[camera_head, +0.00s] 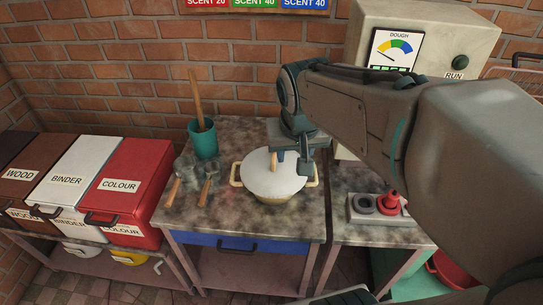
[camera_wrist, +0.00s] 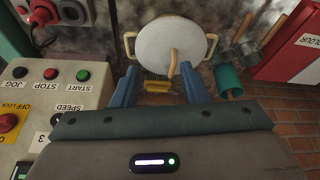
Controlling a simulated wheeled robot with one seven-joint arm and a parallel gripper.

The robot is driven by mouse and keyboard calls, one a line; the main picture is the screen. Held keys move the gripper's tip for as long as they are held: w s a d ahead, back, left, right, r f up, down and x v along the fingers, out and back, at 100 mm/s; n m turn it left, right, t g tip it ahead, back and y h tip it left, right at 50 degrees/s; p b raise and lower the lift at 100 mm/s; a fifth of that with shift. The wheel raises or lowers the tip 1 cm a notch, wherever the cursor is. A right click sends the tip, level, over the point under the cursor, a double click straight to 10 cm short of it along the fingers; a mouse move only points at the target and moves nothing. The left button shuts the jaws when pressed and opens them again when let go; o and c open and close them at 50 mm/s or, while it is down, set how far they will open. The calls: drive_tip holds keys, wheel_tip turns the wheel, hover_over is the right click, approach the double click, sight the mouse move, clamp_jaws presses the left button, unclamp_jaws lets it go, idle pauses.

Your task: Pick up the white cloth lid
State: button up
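The white lid (camera_head: 262,177) lies flat on a cream pot (camera_head: 275,200) with two side handles, on the stone-topped table. A wooden handle (camera_head: 274,161) stands up from the lid's middle. In the wrist view the round lid (camera_wrist: 165,38) and its handle (camera_wrist: 173,63) show beyond my fingers. My gripper (camera_head: 293,165) is over the right rear part of the lid and hides some of it. In the wrist view my gripper (camera_wrist: 157,70) has its blue fingers wide apart and empty. The handle appears between their tips, closer to the right finger; I cannot tell its depth from them.
A teal cup (camera_head: 203,143) with a wooden stick stands at the back left. Wooden-handled tools (camera_head: 207,190) lie left of the pot. A red bin (camera_head: 125,180) stands farther left. The dough machine (camera_head: 412,50) and a grey holder (camera_head: 365,217) with round pieces are at right.

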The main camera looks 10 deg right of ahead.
drive_tip(key=m+b, duration=0.2)
drive_tip(key=b, duration=0.2)
approach(275, 156)
wheel_tip(275, 156, up, 3)
drive_tip(key=shift+h, duration=0.3)
drive_tip(key=x, duration=0.5)
drive_tip(key=p+x, duration=0.1)
drive_tip(key=x, duration=0.2)
drive_tip(key=shift+w+a+f, duration=0.1)
drive_tip(key=shift+w+f, duration=0.05)
drive_tip(key=shift+w, duration=0.25)
drive_tip(key=shift+a+p+x, duration=0.15)
drive_tip(key=shift+p+x, duration=0.15)
drive_tip(key=shift+x, duration=1.05)
drive_tip(key=shift+a+p+x, duration=0.2)
drive_tip(key=shift+p+x, duration=0.1)
drive_tip(key=shift+x, duration=1.05)
drive_tip(key=shift+d, duration=0.15)
drive_tip(key=shift+c, duration=0.3)
clamp_jaws()
